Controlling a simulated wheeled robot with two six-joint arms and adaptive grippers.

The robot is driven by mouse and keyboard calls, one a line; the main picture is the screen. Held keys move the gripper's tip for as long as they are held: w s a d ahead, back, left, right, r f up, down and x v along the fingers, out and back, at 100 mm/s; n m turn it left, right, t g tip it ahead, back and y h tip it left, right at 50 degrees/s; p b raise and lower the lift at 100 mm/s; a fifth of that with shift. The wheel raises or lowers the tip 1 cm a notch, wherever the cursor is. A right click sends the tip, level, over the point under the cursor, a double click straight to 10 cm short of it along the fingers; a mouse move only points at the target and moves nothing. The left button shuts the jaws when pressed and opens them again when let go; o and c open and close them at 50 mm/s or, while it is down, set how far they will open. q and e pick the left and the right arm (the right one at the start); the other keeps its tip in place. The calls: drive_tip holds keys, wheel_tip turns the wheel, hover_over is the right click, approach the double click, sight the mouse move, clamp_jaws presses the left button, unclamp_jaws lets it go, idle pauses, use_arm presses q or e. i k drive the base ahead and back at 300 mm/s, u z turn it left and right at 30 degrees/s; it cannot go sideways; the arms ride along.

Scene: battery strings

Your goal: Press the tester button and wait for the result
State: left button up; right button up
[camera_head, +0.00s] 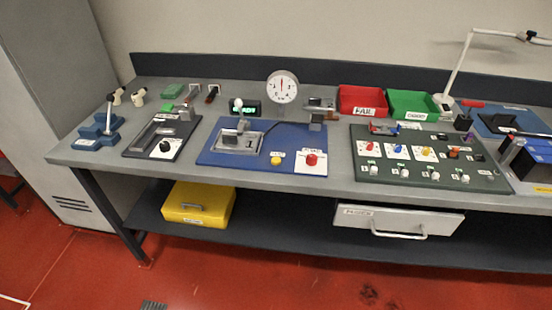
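The blue tester board (222,155) lies on the workbench, left of centre. A yellow button (276,161) with a small label sits near its front edge. A red button (311,159) on a white labelled plate is to the right of it. A grey clamp-like fixture (238,138) stands on the board's left part. A small dark display (245,108) with lit green text, which seems to read READY, is behind the fixture. A round white dial gauge (282,87) stands at the back. Neither of my grippers is in view.
A red FAIL bin (361,99) and a green bin (413,104) stand at the back. A dark green board (400,178) with several coloured parts is on the right. A black fixture plate (136,150) is left.

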sight(276, 161)
drive_tip(key=k, duration=1.3)
drive_tip(key=u, duration=0.3)
drive_tip(key=i, duration=0.25)
drive_tip(key=u, duration=1.1)
drive_tip(key=i, duration=1.85)
drive_tip(key=z, duration=1.05)
drive_tip(key=i, duration=0.55)
drive_tip(key=z, duration=0.7)
